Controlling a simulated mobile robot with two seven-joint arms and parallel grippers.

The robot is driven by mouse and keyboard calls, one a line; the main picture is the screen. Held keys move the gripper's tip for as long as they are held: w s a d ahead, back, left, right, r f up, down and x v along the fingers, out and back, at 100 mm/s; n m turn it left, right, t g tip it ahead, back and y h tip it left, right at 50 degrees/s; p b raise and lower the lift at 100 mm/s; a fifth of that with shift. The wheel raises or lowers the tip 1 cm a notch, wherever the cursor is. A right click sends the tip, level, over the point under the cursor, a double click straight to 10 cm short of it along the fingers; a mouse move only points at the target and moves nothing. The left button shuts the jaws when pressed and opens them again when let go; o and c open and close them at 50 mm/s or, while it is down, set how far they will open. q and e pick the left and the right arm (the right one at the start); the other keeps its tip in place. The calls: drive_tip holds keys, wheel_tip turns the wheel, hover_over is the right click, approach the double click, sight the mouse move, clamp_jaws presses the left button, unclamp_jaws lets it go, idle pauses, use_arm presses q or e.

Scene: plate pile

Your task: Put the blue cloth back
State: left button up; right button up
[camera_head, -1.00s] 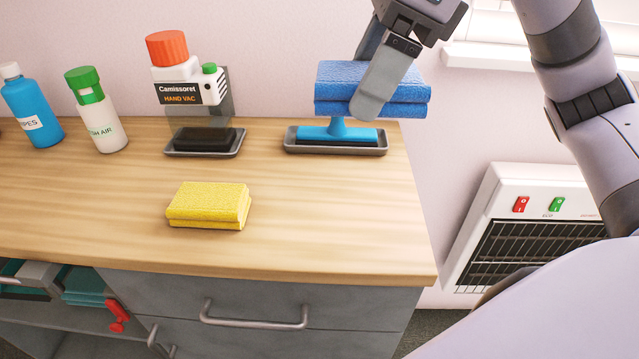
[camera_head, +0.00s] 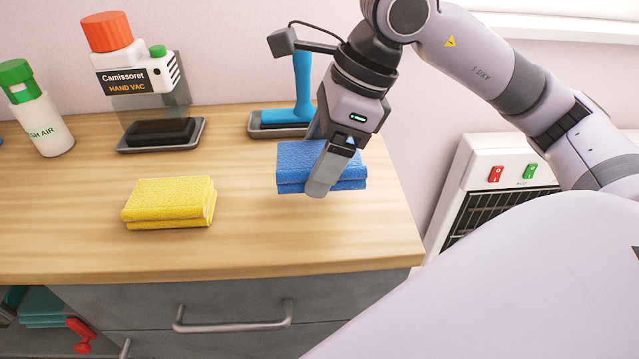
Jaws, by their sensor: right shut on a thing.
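The blue cloth (camera_head: 292,168) is a folded, thick pad over the right part of the wooden counter, in front of the tray with the blue-handled tool. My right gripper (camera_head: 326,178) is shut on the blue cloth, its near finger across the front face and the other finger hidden. I cannot tell whether the cloth touches the counter or hangs just above it. A folded yellow cloth (camera_head: 168,203) lies on the counter to its left, apart from it. My left gripper is not in view.
A blue-handled tool (camera_head: 302,85) stands in a grey tray (camera_head: 262,133) behind the blue cloth. A hand vac (camera_head: 135,75) stands on its dark base, and a green-capped bottle (camera_head: 42,120) is at the far left. The counter's front and right edges are close. Bare wood (camera_head: 245,215) lies between the cloths.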

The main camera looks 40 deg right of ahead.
drive_tip(key=shift+f+b, duration=0.35)
drive_tip(key=shift+f, duration=1.9)
drive_tip(key=shift+f, duration=0.2)
drive_tip(key=o, duration=1)
drive_tip(key=shift+r, duration=0.1)
